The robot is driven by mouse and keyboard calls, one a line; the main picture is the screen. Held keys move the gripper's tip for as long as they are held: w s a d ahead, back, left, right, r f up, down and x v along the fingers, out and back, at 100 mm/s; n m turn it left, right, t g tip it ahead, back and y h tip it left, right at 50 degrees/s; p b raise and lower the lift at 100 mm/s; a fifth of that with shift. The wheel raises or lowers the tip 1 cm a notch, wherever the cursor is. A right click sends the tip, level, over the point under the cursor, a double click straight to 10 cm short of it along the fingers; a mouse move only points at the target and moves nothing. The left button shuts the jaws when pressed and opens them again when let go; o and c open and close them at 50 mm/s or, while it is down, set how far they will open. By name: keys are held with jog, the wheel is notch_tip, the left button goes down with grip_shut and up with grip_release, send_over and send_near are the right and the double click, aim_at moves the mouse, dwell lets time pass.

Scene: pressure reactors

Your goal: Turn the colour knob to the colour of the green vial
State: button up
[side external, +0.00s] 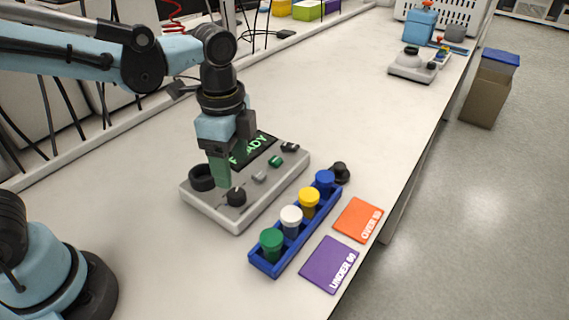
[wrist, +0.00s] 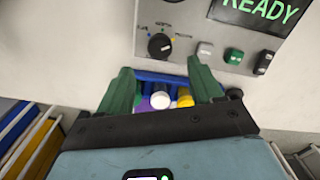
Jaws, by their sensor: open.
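The black colour knob (side external: 236,196) is on the front of the grey reactor panel (side external: 225,217). In the wrist view the knob (wrist: 160,46) lies just beyond and between my fingertips, with small coloured marks around it. I cannot tell surely which mark its pointer faces. My gripper (side external: 222,182) points down over the panel beside the knob, and its green fingers also show in the wrist view (wrist: 162,72), spread apart with nothing between them. The green-capped vial (side external: 272,243) stands at the near end of the blue rack (side external: 262,265).
White (side external: 291,216), yellow (side external: 309,203) and blue (side external: 325,181) capped vials share the rack. The screen (side external: 254,150) reads READY, with several buttons below. A larger black dial (side external: 202,177) is at the panel's left. Purple (side external: 328,263) and orange (side external: 358,220) cards lie right of the rack.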

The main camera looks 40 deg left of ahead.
aim_at(236, 192)
jog(key=shift+f, duration=3.35)
jog(key=c, duration=1.1)
jog(key=shift+n, duration=0.4)
jog(key=n, duration=0.5)
jog(key=shift+n, duration=0.3)
jog(key=n, duration=0.5)
jog(key=shift+n, duration=0.3)
